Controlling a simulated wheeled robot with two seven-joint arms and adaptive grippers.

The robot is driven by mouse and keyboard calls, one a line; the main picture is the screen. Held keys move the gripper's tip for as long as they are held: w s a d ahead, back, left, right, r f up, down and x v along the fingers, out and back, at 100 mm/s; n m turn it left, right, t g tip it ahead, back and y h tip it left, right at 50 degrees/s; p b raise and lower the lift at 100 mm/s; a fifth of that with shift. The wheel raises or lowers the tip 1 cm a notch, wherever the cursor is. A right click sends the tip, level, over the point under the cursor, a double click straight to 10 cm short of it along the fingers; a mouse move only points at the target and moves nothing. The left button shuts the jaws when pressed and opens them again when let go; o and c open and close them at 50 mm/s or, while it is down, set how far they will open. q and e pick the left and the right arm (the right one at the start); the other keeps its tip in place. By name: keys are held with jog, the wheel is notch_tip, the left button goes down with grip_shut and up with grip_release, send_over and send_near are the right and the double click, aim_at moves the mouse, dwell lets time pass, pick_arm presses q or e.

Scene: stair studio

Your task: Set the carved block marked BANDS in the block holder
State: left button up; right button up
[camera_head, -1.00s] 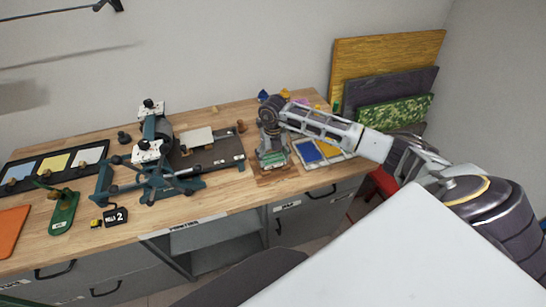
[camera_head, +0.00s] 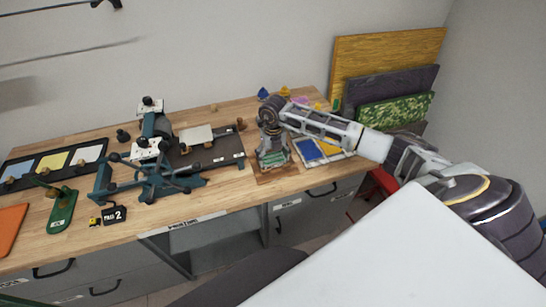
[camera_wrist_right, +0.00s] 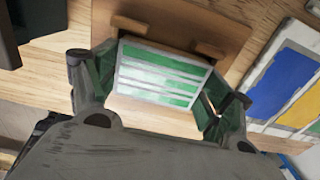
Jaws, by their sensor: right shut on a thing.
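My right gripper (camera_head: 272,150) is over the right part of the bench. It is shut on the carved block (camera_wrist_right: 158,78), whose face has green and white bands. The block sits between the two fingers in the right wrist view and also shows small in the head view (camera_head: 273,159). The brown wooden block holder (camera_wrist_right: 232,30) lies at the block, with darker wooden strips showing beyond the block's far edge. In the head view the holder (camera_head: 275,175) shows just below the gripper. I cannot tell whether the block touches the holder. My left gripper is not in view.
A tray with blue and yellow panels (camera_head: 342,150) lies right beside the holder. A dark flat board (camera_head: 225,159) and a teal press (camera_head: 155,130) stand to the left. Coloured boards (camera_head: 390,65) lean against the wall.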

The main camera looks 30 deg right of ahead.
jog(key=shift+f, duration=0.3)
dwell(0.6)
jog(key=o, duration=1)
jog(key=shift+r, duration=0.1)
jog(key=shift+r+p, duration=2.15)
jog(key=shift+r, duration=1.75)
jog(key=shift+s+f, duration=0.1)
jog(key=shift+s, duration=0.05)
